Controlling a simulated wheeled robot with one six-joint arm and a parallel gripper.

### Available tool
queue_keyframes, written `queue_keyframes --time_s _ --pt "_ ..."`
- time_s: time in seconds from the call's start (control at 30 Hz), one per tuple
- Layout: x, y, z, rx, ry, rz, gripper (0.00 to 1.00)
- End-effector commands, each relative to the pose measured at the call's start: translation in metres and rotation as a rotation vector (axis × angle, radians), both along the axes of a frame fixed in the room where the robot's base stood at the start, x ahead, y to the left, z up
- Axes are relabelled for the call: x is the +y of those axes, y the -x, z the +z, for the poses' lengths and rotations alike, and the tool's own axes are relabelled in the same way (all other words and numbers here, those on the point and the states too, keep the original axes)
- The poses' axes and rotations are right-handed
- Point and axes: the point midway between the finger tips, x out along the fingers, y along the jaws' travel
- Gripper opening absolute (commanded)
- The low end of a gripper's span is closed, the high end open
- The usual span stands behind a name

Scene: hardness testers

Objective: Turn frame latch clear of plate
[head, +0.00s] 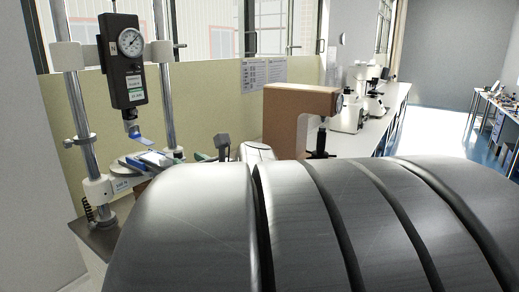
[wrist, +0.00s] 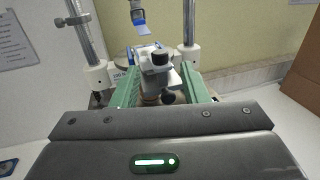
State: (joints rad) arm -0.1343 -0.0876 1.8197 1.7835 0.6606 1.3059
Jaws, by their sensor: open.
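The test stand's round grey plate (head: 125,171) sits low between two steel columns, with a blue-and-white piece (head: 150,158) on it. In the wrist view, a pale metal block (wrist: 153,77) with a black knob (wrist: 160,58) on top lies ahead of me, and a second dark knob (wrist: 168,97) shows nearer. I cannot tell which part is the frame latch. My gripper (wrist: 158,76) is open; its green fingers stand either side of the block and knobs. Contact is not clear. The plate is partly hidden by the block and fingers.
A black force gauge (head: 128,65) hangs above the plate, with a blue tip (head: 137,134) below it. The steel columns (head: 76,103) flank the work area. White instruments (head: 352,102) stand farther along the bench.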

Motion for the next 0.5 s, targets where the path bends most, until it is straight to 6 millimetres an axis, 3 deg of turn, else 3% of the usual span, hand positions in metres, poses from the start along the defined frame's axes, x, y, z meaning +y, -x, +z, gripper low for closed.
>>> queue_keyframes --time_s 0.2,0.5 --pt "0.029 -0.028 -0.002 0.002 0.001 0.003 0.41" --pt "0.05 -0.05 -0.001 0.001 0.001 0.0 0.41"
